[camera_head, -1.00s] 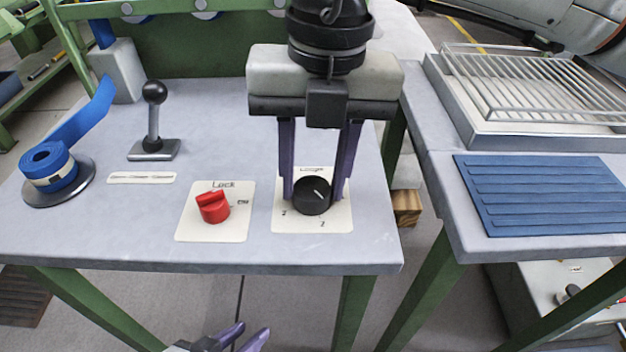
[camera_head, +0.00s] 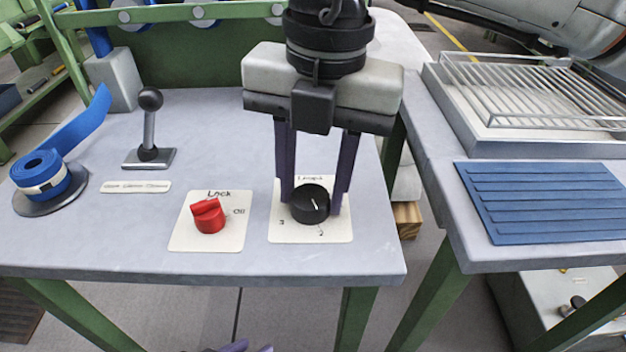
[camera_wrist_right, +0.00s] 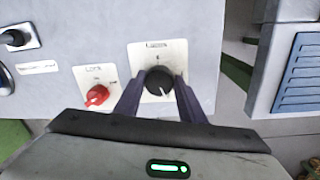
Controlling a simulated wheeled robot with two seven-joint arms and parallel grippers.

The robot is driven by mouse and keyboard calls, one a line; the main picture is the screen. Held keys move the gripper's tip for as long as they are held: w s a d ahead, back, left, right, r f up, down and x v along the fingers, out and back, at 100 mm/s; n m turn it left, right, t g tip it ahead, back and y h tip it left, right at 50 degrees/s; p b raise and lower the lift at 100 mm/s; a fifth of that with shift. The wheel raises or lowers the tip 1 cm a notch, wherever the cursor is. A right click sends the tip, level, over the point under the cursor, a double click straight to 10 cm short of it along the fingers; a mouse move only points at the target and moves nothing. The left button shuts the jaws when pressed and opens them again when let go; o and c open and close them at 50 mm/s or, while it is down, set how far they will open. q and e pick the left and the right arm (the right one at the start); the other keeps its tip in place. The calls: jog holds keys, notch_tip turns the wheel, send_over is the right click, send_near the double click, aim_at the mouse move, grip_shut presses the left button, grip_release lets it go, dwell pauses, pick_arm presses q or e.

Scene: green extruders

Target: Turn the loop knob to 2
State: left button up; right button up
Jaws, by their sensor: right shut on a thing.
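The loop knob (camera_head: 310,204) is a round black dial with a white line on its top, on a white plate (camera_head: 288,236) labelled for loops. The line runs nearly up and down in the head view; which number it marks is hard to tell. A "2" shows below the knob and what looks like a "3" at lower left. My right gripper (camera_head: 313,208) points down with its purple fingers shut on the knob's sides. The knob (camera_wrist_right: 158,82) also sits between the fingers in the wrist view. My left gripper (camera_head: 245,348) barely shows at the bottom edge, fingertips apart and empty.
A red lock knob (camera_head: 208,216) sits on its own plate just left. A black-balled lever (camera_head: 150,125) and a blue strap roll (camera_head: 42,176) stand further left. A wire rack (camera_head: 540,90) and blue ribbed mat (camera_head: 545,200) lie on the right table.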

aim_at(319, 195)
jog(key=o, duration=1)
jog(key=shift+o, duration=0.2)
pick_arm(q)
jog(key=r+p, duration=0.1)
jog(key=a+t+p, duration=0.1)
jog(key=shift+s+a+r+n+y+p, duration=0.3)
jog(key=shift+r+n+p, duration=0.05)
jog(key=shift+n+p, duration=0.05)
pick_arm(e)
notch_tip(319, 195, up, 10)
jog(key=shift+d+r, duration=0.2)
jog(key=shift+d, duration=0.15)
jog(key=shift+s, duration=0.1)
